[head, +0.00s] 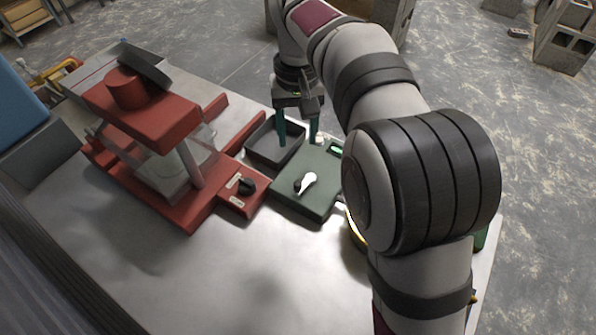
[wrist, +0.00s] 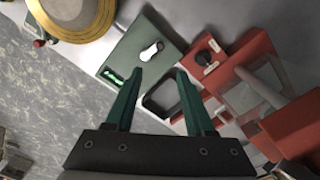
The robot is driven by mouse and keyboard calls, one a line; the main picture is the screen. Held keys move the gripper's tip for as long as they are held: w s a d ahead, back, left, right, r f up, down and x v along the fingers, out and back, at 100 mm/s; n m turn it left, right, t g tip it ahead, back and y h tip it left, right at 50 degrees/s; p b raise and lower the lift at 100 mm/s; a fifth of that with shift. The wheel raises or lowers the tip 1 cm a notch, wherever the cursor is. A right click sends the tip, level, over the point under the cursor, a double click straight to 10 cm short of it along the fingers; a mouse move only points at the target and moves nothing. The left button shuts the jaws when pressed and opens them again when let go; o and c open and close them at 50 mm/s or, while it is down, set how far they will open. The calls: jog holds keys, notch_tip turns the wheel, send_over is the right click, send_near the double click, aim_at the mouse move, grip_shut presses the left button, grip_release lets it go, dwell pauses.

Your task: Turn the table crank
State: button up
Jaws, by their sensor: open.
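The round table with a brass-coloured rim (wrist: 104,22) is at the top left of the wrist view. A small red knob (wrist: 38,43) beside it looks like the crank's handle, but the crank itself is too small to make out clearly. In the head view my arm hides most of this device; only a sliver of the yellow rim (head: 355,238) shows. My gripper (head: 298,141) is open and empty above the far edge of the green box, apart from the crank. Its two green fingers also show in the wrist view (wrist: 160,76).
A green box (head: 318,195) with a white knob and lit display stands mid-table. A dark tray (head: 262,152) lies behind it. A red press-like machine (head: 185,205) with a black knob (head: 246,186) stands left. The metal table's front (head: 230,280) is clear.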

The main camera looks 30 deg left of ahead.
aim_at(298, 183)
notch_tip(298, 183, down, 16)
jog(key=shift+r, duration=0.2)
grip_shut()
